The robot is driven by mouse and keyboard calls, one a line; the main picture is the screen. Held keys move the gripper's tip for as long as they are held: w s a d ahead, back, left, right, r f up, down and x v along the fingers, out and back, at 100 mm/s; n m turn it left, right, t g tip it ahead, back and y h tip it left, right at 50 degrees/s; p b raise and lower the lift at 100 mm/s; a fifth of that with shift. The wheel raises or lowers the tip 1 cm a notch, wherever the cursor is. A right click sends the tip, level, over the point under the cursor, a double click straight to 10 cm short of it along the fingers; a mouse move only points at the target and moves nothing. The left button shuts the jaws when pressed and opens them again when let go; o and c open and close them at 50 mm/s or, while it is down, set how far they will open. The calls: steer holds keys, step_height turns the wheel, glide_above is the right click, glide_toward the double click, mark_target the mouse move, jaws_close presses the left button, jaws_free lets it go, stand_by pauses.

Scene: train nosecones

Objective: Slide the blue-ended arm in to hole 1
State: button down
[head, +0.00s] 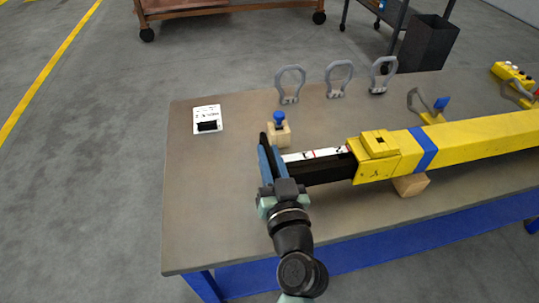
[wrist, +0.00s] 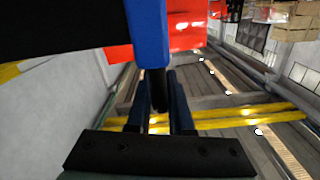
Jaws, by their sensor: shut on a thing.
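The black arm (head: 318,170) sticks out of the left end of the yellow housing (head: 468,143). A white strip with dark and red marks (head: 318,154) runs along its top. Its blue end (head: 266,168) is at the far left, and it also shows in the wrist view (wrist: 148,35). My gripper (head: 268,155) is at this end, shut on the arm; in the wrist view the dark fingers (wrist: 159,92) are on either side of a black part. The fingers partly hide the blue end. The hole numbers are too small to read.
A blue-knobbed pin stands in a wooden block (head: 280,137) just behind the arm. Several grey shackles, including one (head: 290,84), stand at the table's back. A white card (head: 207,119) lies at the left. A wooden block (head: 411,185) supports the housing. The table's left front is clear.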

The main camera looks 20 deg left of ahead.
mark_target(306, 168)
steer(key=w+d+b, duration=0.1)
steer(key=d+b, duration=0.1)
steer(key=w+d+b, duration=0.1)
steer(key=d, duration=0.1)
steer(key=w+d+b, duration=0.2)
steer(key=shift+w+d+f+b, duration=0.1)
steer(key=shift+d+f+b, duration=0.1)
steer(key=shift+b, duration=0.1)
steer(key=shift+w+d+r, duration=0.25)
steer(key=shift+d+r, duration=0.05)
steer(key=shift+d, duration=0.1)
steer(key=c, duration=0.8)
jaws_free()
steer(key=shift+c, duration=0.2)
steer(key=shift+s+f, duration=0.1)
